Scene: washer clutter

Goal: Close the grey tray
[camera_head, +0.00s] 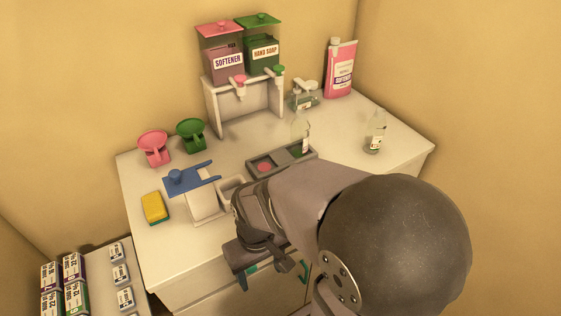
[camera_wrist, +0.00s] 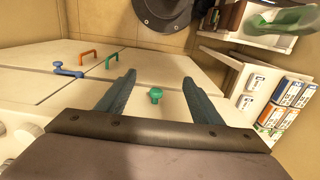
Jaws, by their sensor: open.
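A grey tray (camera_head: 262,157) with compartments sits on the white counter in the head view. A pink disc and a green patch show in it, and a clear bottle (camera_head: 301,130) stands at it. My arm covers part of its near side, and I cannot tell how far open it is. My gripper (camera_wrist: 158,76) is open and empty in the wrist view, its two dark teal fingers apart. It points at pale cabinet fronts, with a green knob (camera_wrist: 155,95) showing between the fingers. In the head view my gripper is low in front of the counter, partly hidden.
A dispenser stand (camera_head: 245,100), a pink bottle (camera_head: 341,70), another clear bottle (camera_head: 375,132), pink (camera_head: 154,147) and green (camera_head: 191,134) scoops, a blue piece (camera_head: 190,178) and a yellow sponge (camera_head: 154,208) occupy the counter. Its right part has free room. Boxes (camera_head: 74,270) stand lower left.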

